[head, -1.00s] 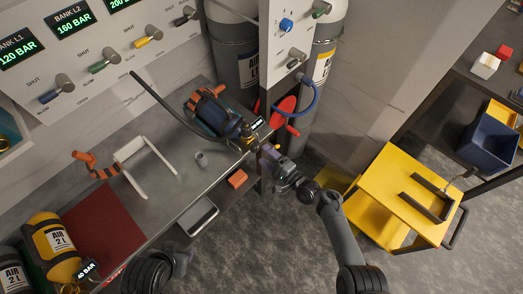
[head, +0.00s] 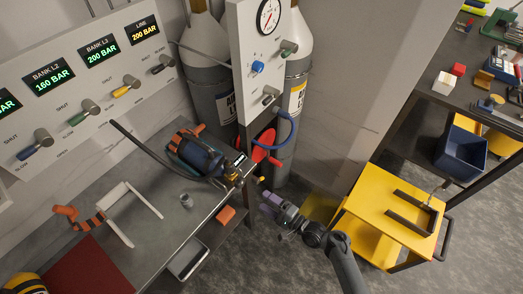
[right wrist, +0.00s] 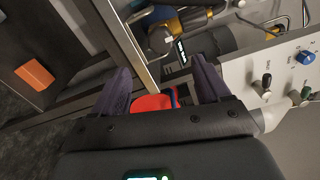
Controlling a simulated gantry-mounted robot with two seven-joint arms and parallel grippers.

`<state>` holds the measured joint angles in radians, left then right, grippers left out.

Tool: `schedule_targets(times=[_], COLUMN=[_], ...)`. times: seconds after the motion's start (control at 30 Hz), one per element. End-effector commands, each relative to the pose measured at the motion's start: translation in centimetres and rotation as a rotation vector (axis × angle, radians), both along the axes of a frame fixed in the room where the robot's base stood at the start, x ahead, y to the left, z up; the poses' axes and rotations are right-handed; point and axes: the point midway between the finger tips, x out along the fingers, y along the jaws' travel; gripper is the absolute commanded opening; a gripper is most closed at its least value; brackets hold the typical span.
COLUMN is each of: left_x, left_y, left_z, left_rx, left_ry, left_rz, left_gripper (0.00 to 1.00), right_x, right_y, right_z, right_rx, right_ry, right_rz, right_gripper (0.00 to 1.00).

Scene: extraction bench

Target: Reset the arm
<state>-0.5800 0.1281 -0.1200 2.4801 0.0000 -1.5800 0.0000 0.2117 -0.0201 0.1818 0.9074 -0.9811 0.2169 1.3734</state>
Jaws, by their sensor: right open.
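My right arm comes in from the lower right of the head view. Its gripper (head: 267,196) is in the air just beyond the bench's right corner, below the red oval piece (head: 264,144). In the right wrist view the two dark purple fingers of the gripper (right wrist: 160,70) stand apart with nothing held between them. The red piece (right wrist: 152,103) shows behind the gap. My left gripper is not in view.
Tall grey cylinders (head: 207,80) stand behind the gauge panel (head: 245,25). A yellow cart (head: 375,205) stands right; floor between is open.

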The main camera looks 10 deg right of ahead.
Motion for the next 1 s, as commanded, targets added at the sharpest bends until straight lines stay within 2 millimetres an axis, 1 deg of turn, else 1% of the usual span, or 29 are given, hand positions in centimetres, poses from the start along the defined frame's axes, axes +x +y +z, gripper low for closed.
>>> schedule_targets(times=[0.13, 0.27, 0.37, 0.43, 0.5, 0.57, 0.63, 0.73, 0.83, 0.93, 1.0], left_x=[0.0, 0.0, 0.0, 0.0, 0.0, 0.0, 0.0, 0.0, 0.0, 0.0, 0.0], left_y=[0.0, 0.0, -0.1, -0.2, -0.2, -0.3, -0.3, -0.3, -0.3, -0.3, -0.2], left_z=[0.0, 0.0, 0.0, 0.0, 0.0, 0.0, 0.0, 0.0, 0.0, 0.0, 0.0], left_rx=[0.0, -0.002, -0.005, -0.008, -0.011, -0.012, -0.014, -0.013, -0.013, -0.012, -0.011], left_ry=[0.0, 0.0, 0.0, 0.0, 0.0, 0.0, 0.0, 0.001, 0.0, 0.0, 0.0], left_rz=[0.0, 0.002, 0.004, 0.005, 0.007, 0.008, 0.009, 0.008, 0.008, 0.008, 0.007], left_gripper=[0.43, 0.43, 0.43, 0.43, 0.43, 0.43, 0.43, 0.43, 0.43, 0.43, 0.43], right_x=[-0.8, -3.1, -5.9, -8.6, -11.0, -12.7, -14.4, -16.3, -17.8, -18.9, -19.6], right_y=[0.0, -0.2, -0.3, -0.5, -0.9, -1.3, -1.7, -2.4, -3.5, -4.8, -5.8], right_z=[-0.9, -3.2, -5.7, -7.2, -8.0, -8.5, -9.0, -9.1, -8.2, -6.1, -4.0], right_rx=[0.0, -0.004, -0.013, -0.028, -0.062, -0.116, -0.21, -0.394, -0.62, -0.858, -1.02], right_ry=[0.017, 0.062, 0.11, 0.135, 0.137, 0.138, 0.14, 0.121, 0.091, 0.061, 0.047], right_rz=[0.0, 0.0, 0.007, 0.017, 0.017, 0.019, 0.024, 0.038, 0.056, 0.077, 0.096], right_gripper=[0.76, 0.76, 0.76, 0.76, 0.76, 0.76, 0.76, 0.76, 0.76, 0.76, 0.76])
